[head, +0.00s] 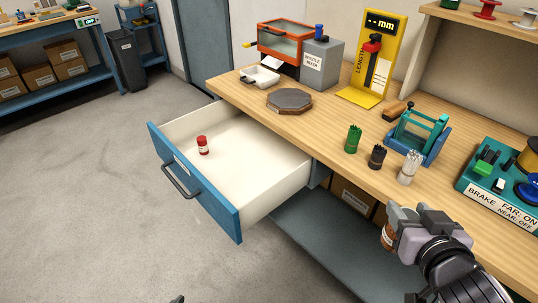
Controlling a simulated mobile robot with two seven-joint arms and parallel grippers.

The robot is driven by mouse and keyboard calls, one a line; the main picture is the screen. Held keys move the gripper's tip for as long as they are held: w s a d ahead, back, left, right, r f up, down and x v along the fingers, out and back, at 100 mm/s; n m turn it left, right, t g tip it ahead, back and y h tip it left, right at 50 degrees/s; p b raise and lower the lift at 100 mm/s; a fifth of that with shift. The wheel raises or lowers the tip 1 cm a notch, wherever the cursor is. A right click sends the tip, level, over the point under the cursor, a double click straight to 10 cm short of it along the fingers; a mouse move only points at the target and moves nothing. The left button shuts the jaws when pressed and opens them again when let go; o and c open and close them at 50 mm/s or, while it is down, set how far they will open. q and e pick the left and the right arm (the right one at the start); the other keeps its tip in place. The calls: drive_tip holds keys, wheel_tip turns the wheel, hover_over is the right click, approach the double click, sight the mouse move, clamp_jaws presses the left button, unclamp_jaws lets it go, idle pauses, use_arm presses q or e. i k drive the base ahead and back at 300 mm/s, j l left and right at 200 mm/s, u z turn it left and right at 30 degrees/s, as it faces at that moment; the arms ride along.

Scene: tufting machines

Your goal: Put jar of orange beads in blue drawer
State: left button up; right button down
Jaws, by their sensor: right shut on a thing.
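The blue drawer (222,217) is pulled open from under the workbench, with its pale inside facing up. A small red jar with a white label (203,145) stands in it, towards the left; the rest of the drawer floor is bare. My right gripper (388,226) is at the lower right, in front of the bench edge and to the right of the drawer. It is shut on an orange-brown jar (387,238), partly hidden by the fingers. Only a small dark tip, perhaps of my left gripper (177,299), shows at the bottom edge.
The wooden benchtop (320,140) holds green, black and white bundles, a blue-green holder (418,137), a teal brake box (500,190), a yellow length gauge (375,55) and an orange machine (283,45). A grey lower shelf (330,240) runs below. The space above the drawer is clear.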

sight(221, 170)
drive_tip(key=i+j+u, duration=0.1)
drive_tip(key=i+j, duration=0.2)
drive_tip(key=j, duration=0.2)
drive_tip(key=i+j+u, duration=0.1)
drive_tip(key=i+j, duration=0.15)
drive_tip(key=j, duration=0.2)
drive_tip(key=i+j+u, duration=0.15)
drive_tip(key=i+j, duration=0.15)
drive_tip(key=j, duration=0.15)
